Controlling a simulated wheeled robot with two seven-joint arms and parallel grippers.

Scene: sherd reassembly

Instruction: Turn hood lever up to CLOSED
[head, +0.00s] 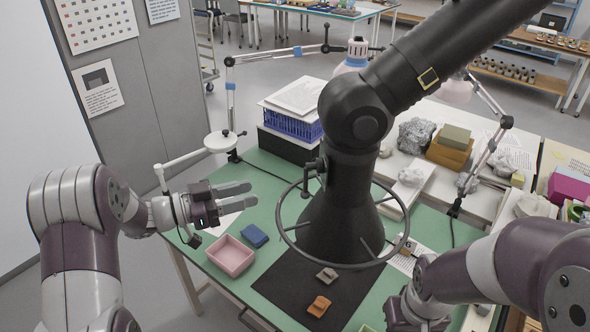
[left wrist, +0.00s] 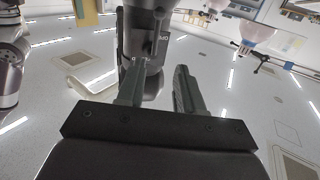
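The black extraction hood (head: 340,215) hangs over the table on a thick black arm, with a ring around its flared bell. A small dark lever (head: 312,165) sticks out on the left side of its neck; it seems to point downward, but its labels are too small to read. My left gripper (head: 250,194) is left of the hood, pointing right, its two fingers apart and empty, with a gap to the lever. In the left wrist view the open fingers (left wrist: 160,88) show a dark hood part (left wrist: 145,35) beyond them. My right gripper (head: 418,312) is low right, fingers not clear.
On the green table lie a pink tray (head: 232,256), a blue block (head: 254,235) and a black mat (head: 285,285) with grey and orange sherds. A blue crate (head: 292,121) stands behind.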

